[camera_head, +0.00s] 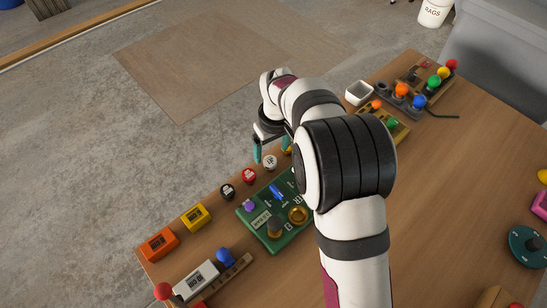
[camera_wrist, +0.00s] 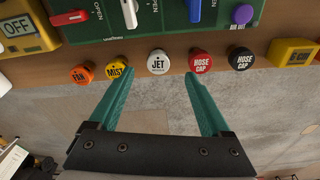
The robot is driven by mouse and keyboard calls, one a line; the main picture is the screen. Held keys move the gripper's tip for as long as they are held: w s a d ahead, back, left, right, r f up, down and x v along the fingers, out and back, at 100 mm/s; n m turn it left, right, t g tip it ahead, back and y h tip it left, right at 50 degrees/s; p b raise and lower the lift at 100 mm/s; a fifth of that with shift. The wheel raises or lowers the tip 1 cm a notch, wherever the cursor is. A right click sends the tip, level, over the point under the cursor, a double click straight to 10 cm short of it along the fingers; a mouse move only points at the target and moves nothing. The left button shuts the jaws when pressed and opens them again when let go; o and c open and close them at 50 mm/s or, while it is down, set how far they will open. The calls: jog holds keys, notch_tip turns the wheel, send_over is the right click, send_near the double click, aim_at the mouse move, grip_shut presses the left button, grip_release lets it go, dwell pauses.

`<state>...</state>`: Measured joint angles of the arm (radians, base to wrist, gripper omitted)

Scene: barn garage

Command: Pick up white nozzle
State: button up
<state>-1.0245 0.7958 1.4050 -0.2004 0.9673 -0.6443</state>
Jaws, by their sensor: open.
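The white nozzle, a round piece marked JET (camera_wrist: 158,62), stands at the edge of the wooden table in the wrist view. It also shows in the head view as a small white round piece (camera_head: 270,162). My gripper (camera_wrist: 157,76) is open and empty. Its teal fingers point toward the row of round pieces, with the white nozzle centred between their tips in the picture. I cannot tell the height gap. In the head view my gripper (camera_head: 272,150) hangs over the table's left edge, by the nozzle.
An orange FAN piece (camera_wrist: 82,73) and yellow MIST piece (camera_wrist: 118,71) are left of the nozzle; red (camera_wrist: 201,62) and black (camera_wrist: 241,59) HOSE CAP pieces are right. A green board (camera_head: 270,222) with knobs lies beside the row. Bare floor (camera_head: 100,130) lies beyond the table edge.

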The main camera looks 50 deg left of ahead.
aim_at(270, 160)
jog(key=f, duration=0.2)
jog(key=a+f, duration=0.1)
jog(key=f, duration=0.4)
jog(key=shift+w+a+f, duration=0.1)
jog(key=shift+w+a, duration=0.05)
jog(key=shift+w, duration=0.1)
grip_shut()
